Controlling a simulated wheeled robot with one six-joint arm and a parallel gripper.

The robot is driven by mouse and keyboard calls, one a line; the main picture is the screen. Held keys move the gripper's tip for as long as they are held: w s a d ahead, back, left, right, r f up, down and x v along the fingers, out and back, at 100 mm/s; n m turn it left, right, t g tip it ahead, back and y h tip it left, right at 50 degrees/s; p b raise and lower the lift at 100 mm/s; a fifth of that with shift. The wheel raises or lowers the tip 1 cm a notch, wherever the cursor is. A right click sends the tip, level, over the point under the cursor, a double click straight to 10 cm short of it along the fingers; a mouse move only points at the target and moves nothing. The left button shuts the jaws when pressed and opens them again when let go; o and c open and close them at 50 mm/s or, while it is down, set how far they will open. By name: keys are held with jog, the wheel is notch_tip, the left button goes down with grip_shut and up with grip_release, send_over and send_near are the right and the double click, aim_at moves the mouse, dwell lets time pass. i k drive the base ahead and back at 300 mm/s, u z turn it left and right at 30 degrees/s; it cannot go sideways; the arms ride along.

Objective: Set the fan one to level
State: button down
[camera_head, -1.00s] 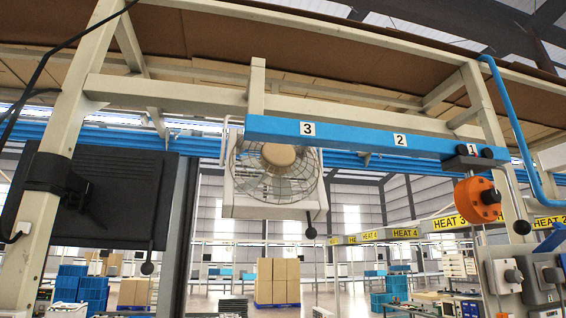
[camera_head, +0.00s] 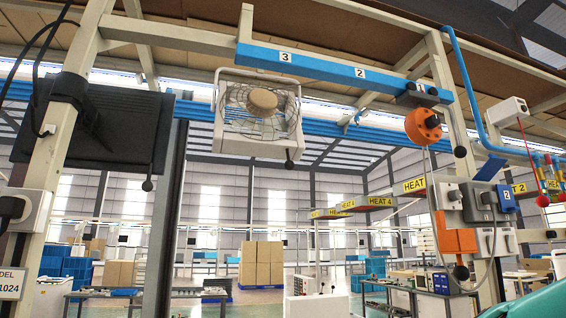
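The fan (camera_head: 261,112), a white square frame with a round wire guard and a beige hub, hangs below the overhead beam left of centre. A dark ball-ended pull (camera_head: 289,164) hangs under its lower right corner. My gripper is not in view.
An orange round device (camera_head: 423,126) hangs below the bar's right end. Grey switch boxes (camera_head: 483,203), one with a blue 2 plate, sit on the right post. A black monitor (camera_head: 120,128) is at left. A teal object (camera_head: 525,304) shows at bottom right, unclear. Stacked cartons (camera_head: 261,265) stand behind.

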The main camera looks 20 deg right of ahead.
aim_at(261, 103)
jog(key=u, duration=0.5)
jog(key=k, duration=1.15)
jog(key=z, duration=0.15)
jog(key=i, duration=0.55)
jog(key=z, duration=0.8)
jog(key=i, duration=1.3)
jog(key=u, duration=1)
jog(key=i, duration=0.45)
jog(key=z, duration=0.15)
jog(key=k, duration=0.05)
